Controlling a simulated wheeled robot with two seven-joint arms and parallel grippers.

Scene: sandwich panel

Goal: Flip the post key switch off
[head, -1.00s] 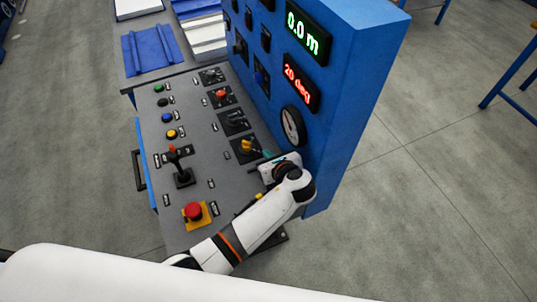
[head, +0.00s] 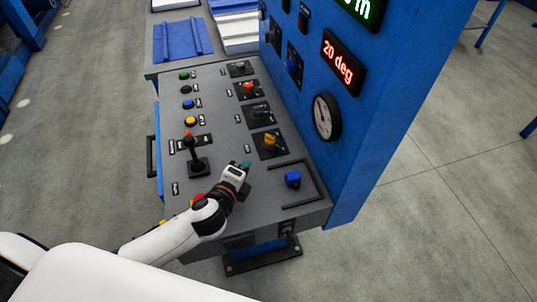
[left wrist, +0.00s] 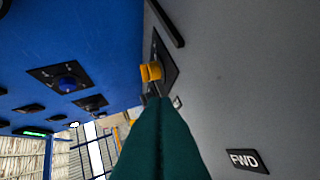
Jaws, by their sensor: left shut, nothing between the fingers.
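A yellow-handled rotary switch (head: 270,141) sits on a black plate on the grey desk of the console; it also shows in the left wrist view (left wrist: 151,72). A blue-knobbed switch (head: 293,66) is on the upright blue panel and also shows in the left wrist view (left wrist: 67,83). I cannot read which switch is labelled as the post key switch. My left gripper (head: 245,164) is shut and empty, above the desk, left of and nearer than the yellow switch, apart from it. Its green fingers (left wrist: 160,135) fill the lower middle of the left wrist view. My right gripper is out of view.
A red-handled switch (head: 248,87) and a black switch (head: 258,112) lie farther back. A black joystick (head: 196,155) stands left of my gripper. A blue cube-shaped knob (head: 293,179) sits by a black rail to its right. My left wrist partly hides a red button (head: 198,196).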

